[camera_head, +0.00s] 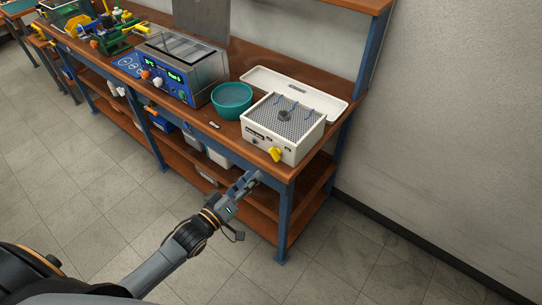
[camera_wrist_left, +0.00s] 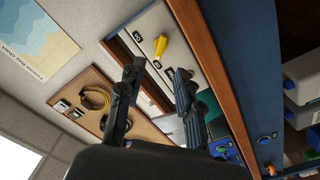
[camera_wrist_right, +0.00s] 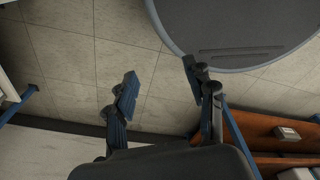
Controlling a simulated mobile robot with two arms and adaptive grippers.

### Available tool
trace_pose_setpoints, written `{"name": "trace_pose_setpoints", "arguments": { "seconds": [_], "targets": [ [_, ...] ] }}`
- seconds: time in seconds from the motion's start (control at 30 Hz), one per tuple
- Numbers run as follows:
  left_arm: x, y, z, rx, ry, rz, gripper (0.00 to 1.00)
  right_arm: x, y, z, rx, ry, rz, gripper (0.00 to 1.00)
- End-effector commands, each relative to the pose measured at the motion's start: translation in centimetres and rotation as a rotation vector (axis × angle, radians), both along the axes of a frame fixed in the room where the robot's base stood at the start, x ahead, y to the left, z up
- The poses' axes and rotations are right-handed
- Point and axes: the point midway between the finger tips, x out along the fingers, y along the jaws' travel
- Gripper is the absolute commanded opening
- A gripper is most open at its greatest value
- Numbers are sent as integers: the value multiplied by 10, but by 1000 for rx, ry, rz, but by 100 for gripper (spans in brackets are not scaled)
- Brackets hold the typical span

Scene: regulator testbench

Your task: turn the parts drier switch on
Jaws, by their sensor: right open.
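The parts drier (camera_head: 283,124) is a white box with a mesh top on the right end of the bench. Its yellow switch knob (camera_head: 275,154) is on the front face, and it shows also in the left wrist view (camera_wrist_left: 160,46). My left gripper (camera_head: 252,181) is below and in front of the drier, near the bench edge, apart from the knob. In the left wrist view its fingers (camera_wrist_left: 158,76) are apart with nothing between them. My right gripper (camera_wrist_right: 160,72) is open and empty over the floor, seen only in the right wrist view.
A white tray (camera_head: 337,105) lies behind the drier. A teal bowl (camera_head: 232,96) and a blue-fronted bath (camera_head: 180,72) stand left of it. The wooden bench edge (camera_head: 228,152) and blue leg (camera_head: 284,220) are close to my left gripper. The floor in front is clear.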

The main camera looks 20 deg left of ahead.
Motion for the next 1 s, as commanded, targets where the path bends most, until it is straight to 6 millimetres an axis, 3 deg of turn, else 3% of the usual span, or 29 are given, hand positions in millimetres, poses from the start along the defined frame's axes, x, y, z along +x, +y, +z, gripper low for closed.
{"name": "trace_pose_setpoints", "arguments": {
  "seconds": [0.2, 0.43, 0.6, 0.9, 1.0],
  "targets": [
    [47, -17, 3, 0, 0, 1, 35, 3, 1, 11, 2, -4, 0, 54],
    [81, -29, 1, 2, 1, 2, 35, -1, -8, 16, -11, 2, -1, 54],
    [91, -33, 0, 2, 2, 0, 35, -4, -14, 16, -17, 8, -4, 54],
    [92, -34, -1, 3, 2, 0, 35, -4, -14, 16, -17, 9, -4, 54],
    [92, -34, -1, 3, 2, 0, 15, -4, -13, 16, -16, 9, -3, 54]
  ]
}}
